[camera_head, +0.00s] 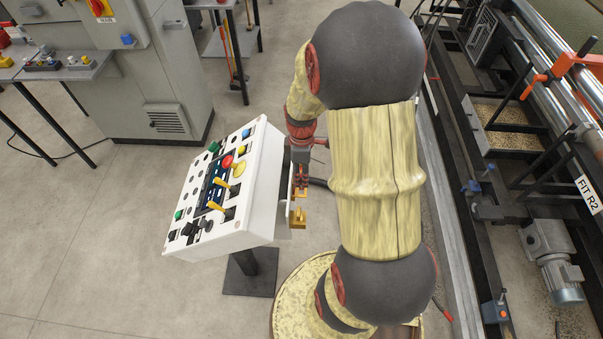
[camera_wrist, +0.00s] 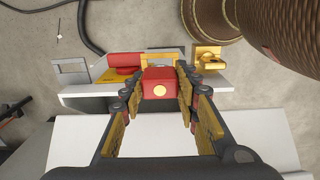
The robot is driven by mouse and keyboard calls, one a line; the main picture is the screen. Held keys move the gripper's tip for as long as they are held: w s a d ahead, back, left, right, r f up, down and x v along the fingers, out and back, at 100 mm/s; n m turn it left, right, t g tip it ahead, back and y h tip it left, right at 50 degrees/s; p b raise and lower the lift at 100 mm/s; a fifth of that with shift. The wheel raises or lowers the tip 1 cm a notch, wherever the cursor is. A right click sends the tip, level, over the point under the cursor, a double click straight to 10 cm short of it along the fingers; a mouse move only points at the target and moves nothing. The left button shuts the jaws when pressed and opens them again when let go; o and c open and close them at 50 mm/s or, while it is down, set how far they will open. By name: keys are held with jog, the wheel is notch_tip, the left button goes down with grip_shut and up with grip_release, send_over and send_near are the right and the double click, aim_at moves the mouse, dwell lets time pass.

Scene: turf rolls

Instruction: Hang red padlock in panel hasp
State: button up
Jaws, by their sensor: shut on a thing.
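In the head view my gripper (camera_head: 300,182) is at the right side of the white control panel (camera_head: 247,200), and the padlock cannot be told apart there. Just beyond the padlock, the wrist view shows a red cylinder on a yellow plate (camera_wrist: 125,62) and a grey square loop (camera_wrist: 72,72) at left. Which part is the hasp, and whether the shackle is in it, I cannot tell.
A yellow, padlock-like piece (camera_wrist: 207,60) sits right of my gripper on the panel's side; it also shows in the head view (camera_head: 298,218). The panel stands on a dark post (camera_head: 252,272). A machine frame (camera_head: 470,190) runs along the right. Open floor lies left.

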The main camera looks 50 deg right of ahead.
aim_at(301, 183)
jog(key=shift+f+b, duration=1.55)
jog(key=shift+f, duration=1)
jog(key=o, duration=1.3)
notch_tip(301, 183, up, 12)
dwell(0.5)
